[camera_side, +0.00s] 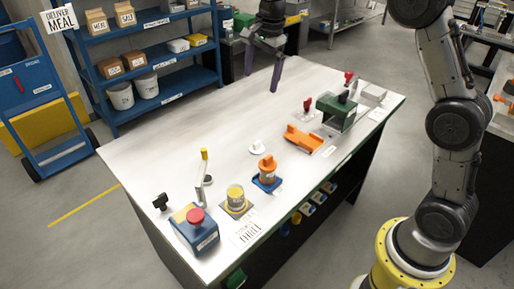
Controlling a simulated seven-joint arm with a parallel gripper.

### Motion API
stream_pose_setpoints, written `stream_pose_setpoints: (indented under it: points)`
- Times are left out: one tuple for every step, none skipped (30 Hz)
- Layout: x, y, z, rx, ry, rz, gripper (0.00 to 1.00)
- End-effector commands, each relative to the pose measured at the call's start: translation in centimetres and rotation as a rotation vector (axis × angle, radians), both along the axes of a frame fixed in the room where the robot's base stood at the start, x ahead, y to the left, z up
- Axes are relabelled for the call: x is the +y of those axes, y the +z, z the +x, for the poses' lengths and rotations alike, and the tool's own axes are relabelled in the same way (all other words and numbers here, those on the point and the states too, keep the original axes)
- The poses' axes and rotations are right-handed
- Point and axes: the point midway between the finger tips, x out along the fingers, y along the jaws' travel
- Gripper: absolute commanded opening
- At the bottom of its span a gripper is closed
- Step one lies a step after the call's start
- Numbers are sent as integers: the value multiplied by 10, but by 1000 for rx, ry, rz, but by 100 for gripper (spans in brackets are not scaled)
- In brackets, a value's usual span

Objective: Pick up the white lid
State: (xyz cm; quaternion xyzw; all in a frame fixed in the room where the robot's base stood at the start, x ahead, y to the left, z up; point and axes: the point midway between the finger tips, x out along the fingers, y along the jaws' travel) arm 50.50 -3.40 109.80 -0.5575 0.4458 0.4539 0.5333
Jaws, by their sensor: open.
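The white lid (257,147) is a small round piece with a knob on top. It lies on the bare metal table top (225,120), near the middle of the table. My gripper (261,82) hangs above the far part of the table, higher than the lid and beyond it in the picture. Its two dark fingers are spread apart with nothing between them. The gripper is clear of the lid and touches nothing on the table.
Nearer the front left are a yellow-topped can (236,197), an upright lever (203,168) and a blue box with a red button (195,228). The table's far left is clear.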

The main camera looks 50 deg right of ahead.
Motion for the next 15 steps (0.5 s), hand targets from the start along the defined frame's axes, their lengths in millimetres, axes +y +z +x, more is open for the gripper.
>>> stream_pose_setpoints:
  points:
    - [-4,-25,15,36,-16,4,100]
    - [-6,-37,21,52,-20,6,100]
    - [-8,-52,28,73,-22,7,100]
    - [-9,-64,32,88,-24,9,100]
    - [-11,-74,35,103,-25,9,100]
    - [-12,-87,38,122,-27,11,100]
    - [-13,-96,39,136,-28,12,100]
    - [-14,-104,39,149,-29,13,100]
    - [-15,-113,38,167,-31,15,100]
    - [-15,-118,37,177,-32,15,100]
    - [-16,-123,37,184,-32,15,100]
    - [-16,-128,36,190,-33,16,100]
    - [-16,-131,36,194,-33,16,100]
    - [-17,-135,36,196,-34,17,100]
    - [-17,-140,36,196,-34,17,100]
